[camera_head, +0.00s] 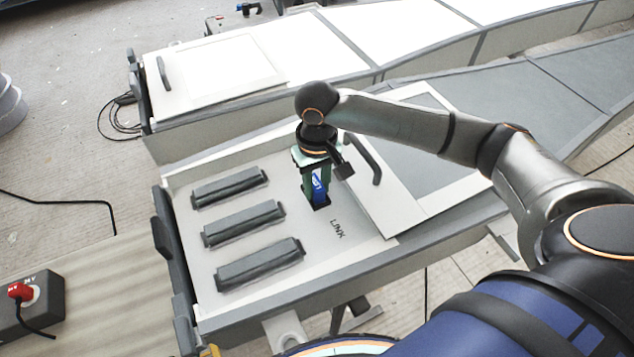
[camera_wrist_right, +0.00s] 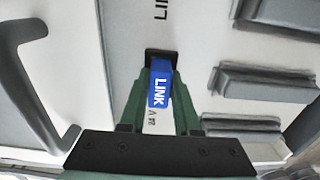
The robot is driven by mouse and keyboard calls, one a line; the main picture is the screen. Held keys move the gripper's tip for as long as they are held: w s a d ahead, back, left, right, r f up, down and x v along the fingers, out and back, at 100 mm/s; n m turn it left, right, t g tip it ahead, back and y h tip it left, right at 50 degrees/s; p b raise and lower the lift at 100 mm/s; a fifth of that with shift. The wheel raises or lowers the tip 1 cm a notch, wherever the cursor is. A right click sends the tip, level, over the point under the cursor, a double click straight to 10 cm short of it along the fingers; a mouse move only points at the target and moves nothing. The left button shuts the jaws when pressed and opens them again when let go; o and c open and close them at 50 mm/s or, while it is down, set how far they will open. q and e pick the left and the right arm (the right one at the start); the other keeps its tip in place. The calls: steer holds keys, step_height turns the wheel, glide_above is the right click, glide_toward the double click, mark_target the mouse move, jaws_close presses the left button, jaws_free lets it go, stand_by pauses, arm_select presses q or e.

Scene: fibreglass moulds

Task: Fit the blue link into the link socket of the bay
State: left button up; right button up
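The blue link (camera_head: 319,186) is a small blue block marked LINK, and it also shows in the wrist view (camera_wrist_right: 160,84). My right gripper (camera_head: 317,194) is shut on it, with green fingers on both sides (camera_wrist_right: 162,95). The link's far end is at the dark link socket (camera_wrist_right: 160,54) in the pale panel of the bay (camera_head: 222,170), beside the printed word LINK. How deep the link sits in the socket is hidden by the fingers and the link itself. My left gripper is not in view.
Three dark ribbed blocks (camera_head: 243,224) lie left of the socket. An open cover with a dark handle (camera_head: 362,158) lies to the right. A second bay (camera_head: 215,68) stands behind.

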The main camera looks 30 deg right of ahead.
mark_target(318, 184)
steer(key=o, duration=0.4)
steer(key=shift+d+f, duration=0.1)
steer(key=shift+o, duration=0.2)
step_height(318, 184, up, 13)
steer(key=shift+f, duration=0.2)
stand_by(0.5)
